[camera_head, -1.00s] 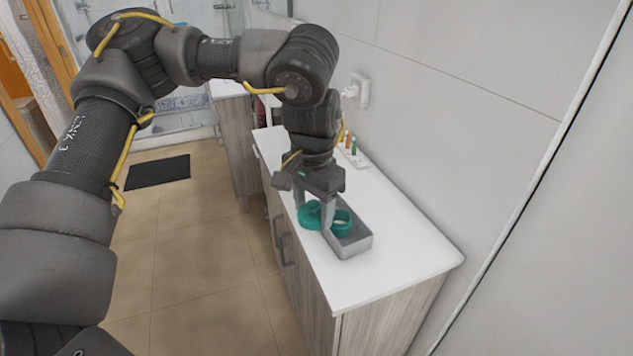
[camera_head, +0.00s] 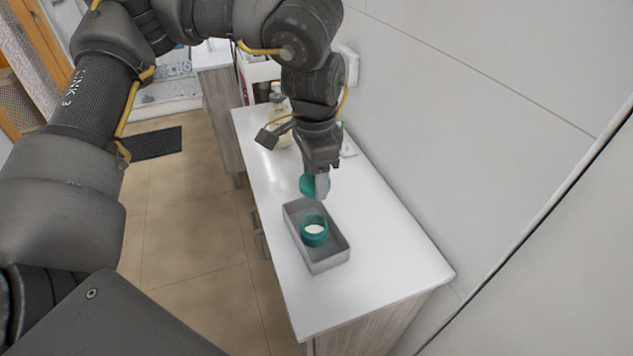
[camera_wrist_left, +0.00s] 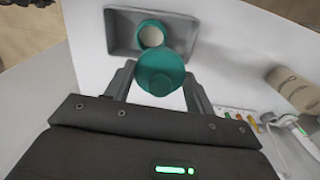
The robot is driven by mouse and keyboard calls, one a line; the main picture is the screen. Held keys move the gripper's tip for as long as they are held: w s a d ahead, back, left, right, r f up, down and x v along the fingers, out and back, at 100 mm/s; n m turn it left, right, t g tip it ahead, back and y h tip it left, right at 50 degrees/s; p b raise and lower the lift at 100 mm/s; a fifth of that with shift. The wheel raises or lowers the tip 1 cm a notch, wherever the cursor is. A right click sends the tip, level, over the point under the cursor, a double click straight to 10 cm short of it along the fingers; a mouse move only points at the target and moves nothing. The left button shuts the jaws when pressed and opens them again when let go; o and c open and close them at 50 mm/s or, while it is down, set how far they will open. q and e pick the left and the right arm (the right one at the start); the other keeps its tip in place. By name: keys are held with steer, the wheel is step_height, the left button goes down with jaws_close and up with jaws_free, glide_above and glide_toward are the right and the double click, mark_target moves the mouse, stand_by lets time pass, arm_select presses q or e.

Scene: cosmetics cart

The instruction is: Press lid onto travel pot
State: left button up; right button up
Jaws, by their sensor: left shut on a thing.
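The teal lid (camera_head: 308,185) is held between the fingertips of my left gripper (camera_head: 318,188), above the counter at the far end of the grey tray. It also shows as a teal disc in the left wrist view (camera_wrist_left: 161,72), with a finger on each side. The travel pot (camera_head: 314,232) is a teal, open-topped pot with pale contents. It stands in the grey tray, and the left wrist view shows its opening (camera_wrist_left: 151,37) just beyond the lid. The lid and pot are apart. My right gripper is not in view.
The grey tray (camera_head: 331,260) has raised walls and lies on the white counter (camera_head: 385,255). A bottle (camera_head: 278,112) stands at the far end, partly behind my arm. The wall is close on the right. The near counter is clear.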

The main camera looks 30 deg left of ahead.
arm_select(q)
steer(key=m, duration=0.2)
steer(key=s+m, duration=0.1)
steer(key=shift+s+d+r, duration=0.1)
steer(key=shift+r, duration=0.15)
steer(key=m, duration=0.2)
steer(key=m+p, duration=0.1)
steer(key=m, duration=0.1)
steer(key=f+m, duration=0.1)
steer(key=m, duration=0.1)
steer(key=shift+w+d+f+m, duration=0.1)
steer(key=shift+w+d+m, duration=0.1)
steer(key=shift+w+m, duration=0.15)
steer(key=m, duration=0.2)
steer(key=m+p, duration=0.1)
steer(key=m, duration=0.5)
steer(key=shift+s+f+m, duration=0.2)
steer(key=shift+f+m, duration=0.05)
steer(key=shift+f, duration=0.15)
steer(key=shift+s+m+p, duration=0.35)
steer(key=shift+m, duration=0.65)
steer(key=shift+s+d+m, duration=0.1)
steer(key=shift+m, duration=0.7)
steer(key=shift+f+m, duration=0.25)
steer(key=shift+m, duration=0.75)
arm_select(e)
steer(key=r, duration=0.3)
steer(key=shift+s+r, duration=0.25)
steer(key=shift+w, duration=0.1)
